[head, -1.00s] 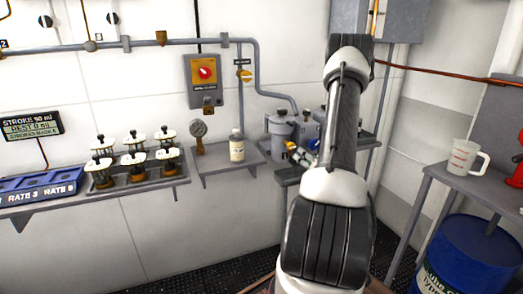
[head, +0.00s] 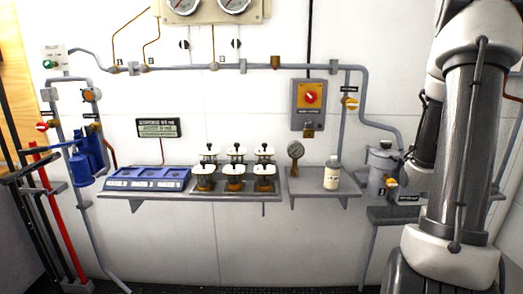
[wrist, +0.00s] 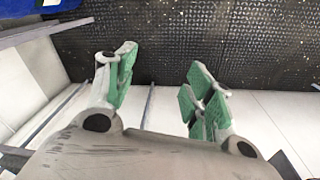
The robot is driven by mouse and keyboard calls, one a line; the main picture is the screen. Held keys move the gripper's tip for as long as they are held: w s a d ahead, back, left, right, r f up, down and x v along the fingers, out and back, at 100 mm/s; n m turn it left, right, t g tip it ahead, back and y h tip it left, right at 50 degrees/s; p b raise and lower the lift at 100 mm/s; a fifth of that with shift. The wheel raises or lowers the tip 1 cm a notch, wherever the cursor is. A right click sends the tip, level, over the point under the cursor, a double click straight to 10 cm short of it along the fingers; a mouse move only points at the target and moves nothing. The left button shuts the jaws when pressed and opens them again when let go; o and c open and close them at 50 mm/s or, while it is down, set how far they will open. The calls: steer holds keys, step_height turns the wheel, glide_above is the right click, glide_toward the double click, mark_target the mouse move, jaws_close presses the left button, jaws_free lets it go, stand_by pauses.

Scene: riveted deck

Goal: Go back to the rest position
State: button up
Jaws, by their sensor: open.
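My gripper (wrist: 163,88) shows in the wrist view with its two green-padded fingers spread wide and nothing between them. Behind the fingers is the dark studded floor (wrist: 220,35). In the head view my arm (head: 465,150) stands along the right side, bent and raised in front of the wall. I cannot make out the gripper's fingers in the head view.
A shelf holds a blue tray (head: 147,181) and several small jars in a rack (head: 236,198). A grey canister (head: 381,170) stands close to my arm.

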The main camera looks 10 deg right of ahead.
steer(key=s+a+r+n+t+y, duration=0.1)
steer(key=a+r+n+t, duration=0.3)
steer(key=a+r, duration=1.8)
step_height(320, 180, up, 3)
steer(key=shift+s+r+n, duration=0.2)
steer(key=shift+s+n, duration=0.15)
steer(key=shift+n, duration=0.75)
